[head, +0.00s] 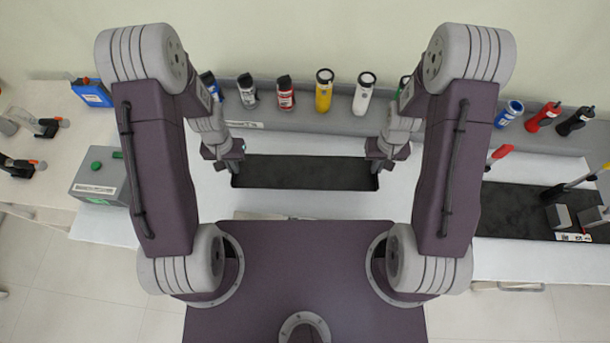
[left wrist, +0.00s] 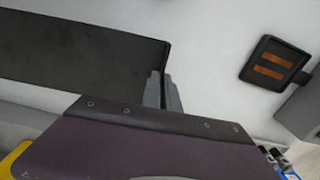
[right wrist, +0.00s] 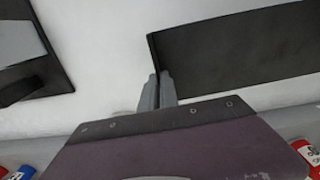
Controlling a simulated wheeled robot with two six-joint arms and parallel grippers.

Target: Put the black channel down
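The black channel (head: 305,173) is long and dark and lies level, left to right, in front of the shelf in the head view. My left gripper (head: 232,166) is at its left end; in the left wrist view its fingers (left wrist: 163,90) are close together on the end of the channel (left wrist: 80,50). My right gripper (head: 376,166) is at the right end; in the right wrist view its fingers (right wrist: 157,90) are close together at the channel's end edge (right wrist: 230,50). I cannot tell whether the channel's underside touches the white table (head: 210,200).
Several bottles and cans, including a yellow one (head: 324,92), line the grey shelf behind the channel. A grey box with green buttons (head: 100,178) stands left. A dark mat (head: 510,212) with clamps lies right. A small black tray (left wrist: 275,62) shows in the left wrist view.

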